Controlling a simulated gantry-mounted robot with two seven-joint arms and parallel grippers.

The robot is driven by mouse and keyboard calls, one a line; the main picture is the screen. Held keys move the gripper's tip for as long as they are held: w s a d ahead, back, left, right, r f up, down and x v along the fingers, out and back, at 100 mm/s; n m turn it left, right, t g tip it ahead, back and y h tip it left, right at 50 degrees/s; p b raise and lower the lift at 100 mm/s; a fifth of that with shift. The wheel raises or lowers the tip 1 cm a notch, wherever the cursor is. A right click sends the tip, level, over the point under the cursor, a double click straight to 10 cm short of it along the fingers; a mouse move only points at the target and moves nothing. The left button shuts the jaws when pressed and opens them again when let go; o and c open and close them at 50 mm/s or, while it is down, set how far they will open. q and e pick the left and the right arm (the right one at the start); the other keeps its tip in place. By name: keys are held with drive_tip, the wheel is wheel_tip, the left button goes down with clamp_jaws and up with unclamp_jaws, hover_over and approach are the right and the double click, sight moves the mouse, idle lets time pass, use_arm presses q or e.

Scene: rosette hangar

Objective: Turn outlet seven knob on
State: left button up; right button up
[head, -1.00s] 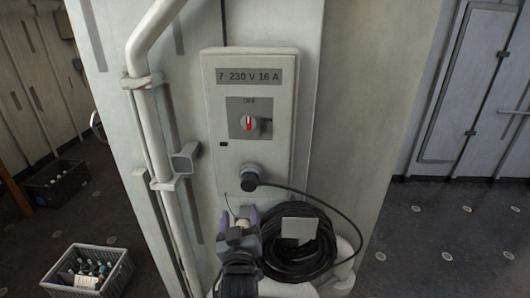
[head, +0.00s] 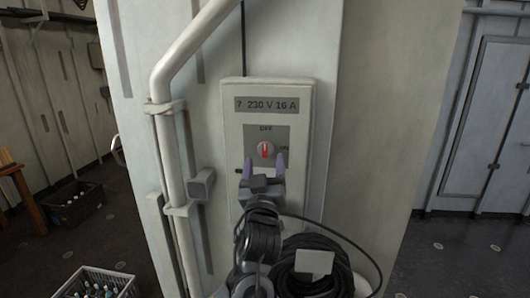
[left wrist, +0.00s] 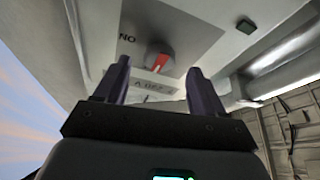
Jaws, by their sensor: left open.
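The outlet seven box (head: 266,93) is a pale panel on the wall, labelled "7 230 V 16 A". Its round knob (head: 265,151) has a red pointer standing upright, toward the word OFF; ON is marked to its right. My left gripper (head: 265,165) is open just below and in front of the knob, its two purple fingers apart. In the left wrist view the knob (left wrist: 160,60) shows beyond and between the open fingertips (left wrist: 158,78), apart from them. The plug and socket below are hidden behind my left arm. My right gripper is out of view.
A coiled black cable (head: 312,268) hangs below the box, with a pale tag (head: 314,262) on it. A thick white pipe (head: 170,150) runs up the wall left of the box. Crates with bottles (head: 95,283) stand on the floor at left.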

sight(265, 153)
use_arm(q)
drive_tip(key=shift+p+x, duration=0.4)
drive_tip(key=shift+x, duration=1.35)
drive_tip(key=shift+c, duration=0.3)
drive_tip(key=c, duration=1)
